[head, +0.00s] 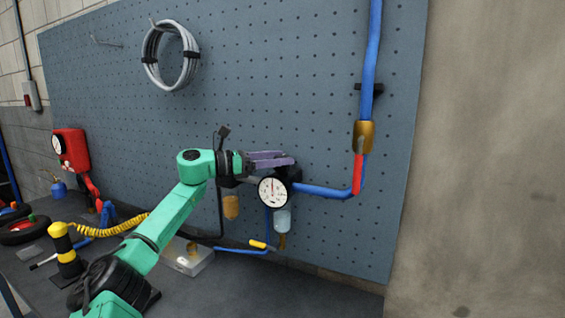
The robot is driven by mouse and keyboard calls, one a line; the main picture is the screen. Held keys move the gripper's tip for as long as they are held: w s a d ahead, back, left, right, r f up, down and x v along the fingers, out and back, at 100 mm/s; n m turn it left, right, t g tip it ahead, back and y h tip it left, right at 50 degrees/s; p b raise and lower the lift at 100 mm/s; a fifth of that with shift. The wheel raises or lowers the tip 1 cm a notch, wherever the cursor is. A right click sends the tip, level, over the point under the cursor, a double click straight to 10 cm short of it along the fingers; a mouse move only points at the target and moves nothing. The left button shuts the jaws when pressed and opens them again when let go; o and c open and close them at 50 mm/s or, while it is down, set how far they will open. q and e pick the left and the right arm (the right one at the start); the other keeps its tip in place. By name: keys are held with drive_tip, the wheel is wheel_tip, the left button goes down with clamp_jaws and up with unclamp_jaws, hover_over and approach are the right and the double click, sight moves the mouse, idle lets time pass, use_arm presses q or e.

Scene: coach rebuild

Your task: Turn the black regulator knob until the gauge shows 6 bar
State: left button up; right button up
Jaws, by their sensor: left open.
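My left gripper (291,159), with purple fingers, reaches from the left to just above the round white gauge (273,191). Its jaws are open, and the fingertips are at the top of a dark regulator body (291,174) behind the gauge. The black knob cannot be made out clearly from the dark parts at the fingertips, and the fingers partly cover that spot. I cannot tell whether they touch it. The gauge faces me with a dark needle that looks close to upright; its numbers are too small to read. My right gripper is out of view.
A blue pipe (325,192) runs right from the regulator to a brass valve with a red lever (358,172). A clear bowl (282,220) hangs below. A grey hose coil (170,55) hangs on the pegboard (270,80). A yellow-black post (66,250) and coiled yellow hose (105,228) stand left.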

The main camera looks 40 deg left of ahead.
use_arm(q)
drive_tip(key=b+v, duration=0.8)
drive_tip(key=v, duration=0.5)
drive_tip(key=shift+d+f, duration=0.1)
drive_tip(key=shift+f, duration=0.1)
